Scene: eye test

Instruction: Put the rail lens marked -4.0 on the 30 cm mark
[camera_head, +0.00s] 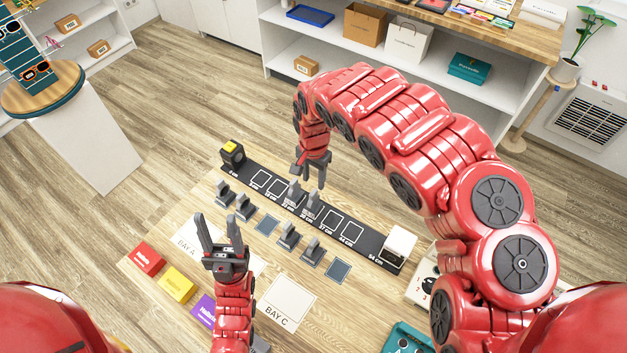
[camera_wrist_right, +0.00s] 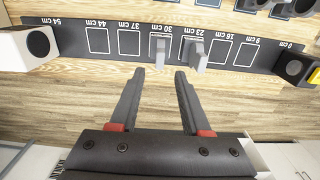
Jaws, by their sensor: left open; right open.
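The black rail (camera_head: 362,247) lies across the table with printed marks; it also shows in the right wrist view (camera_wrist_right: 75,58). A grey lens (camera_wrist_right: 157,50) stands on the 30 cm mark and another grey lens (camera_wrist_right: 194,52) on the 23 cm mark. Several more grey lenses stand in a row in front of the rail, such as one lens (camera_head: 243,207) and another lens (camera_head: 311,250). No lens marking is readable, so I cannot tell which is -4.0. My right gripper (camera_head: 311,183) is open and empty near the two rail lenses. My left gripper (camera_head: 219,226) is open and empty, nearer the front.
Two dark pads are bare: one pad (camera_head: 265,225) and another pad (camera_head: 338,270). A dark block with yellow (camera_head: 231,153) stands at the 0 cm end, a white box (camera_head: 399,246) at the 54 cm end. Red (camera_head: 145,258) and yellow (camera_head: 178,285) boxes and a BAY C card (camera_head: 287,303) lie in front.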

